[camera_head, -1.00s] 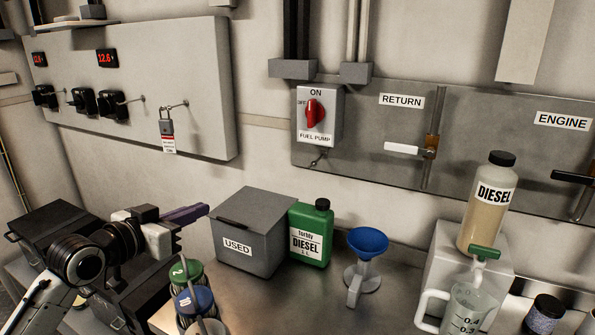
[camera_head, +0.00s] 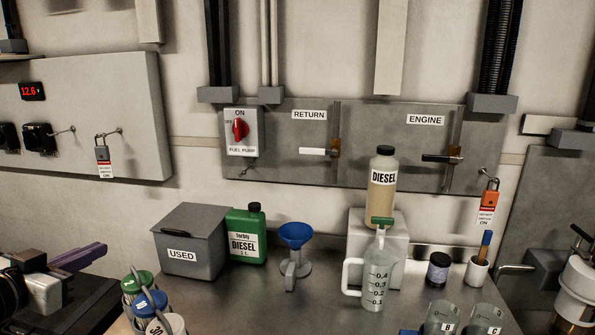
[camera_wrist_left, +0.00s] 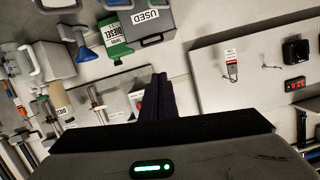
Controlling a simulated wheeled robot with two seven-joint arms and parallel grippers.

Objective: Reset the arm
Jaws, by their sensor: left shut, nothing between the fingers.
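My left gripper (camera_head: 80,257) is at the left edge of the head view, with its dark purple fingers pointing right toward the bench. Its fingers are together and empty, and they also show from behind in the left wrist view (camera_wrist_left: 156,97). It is left of the grey USED box (camera_head: 190,243) and apart from it. Part of my left arm is cut off by the picture's left edge. My right gripper is not in view.
On the bench stand a green diesel can (camera_head: 246,236), a blue funnel (camera_head: 296,236), a measuring jug (camera_head: 376,276), a diesel bottle (camera_head: 382,190) on a white block (camera_head: 362,234), and colour-capped containers (camera_head: 150,302). A fuel pump switch (camera_head: 240,130) is on the wall panel. The bench's middle is clear.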

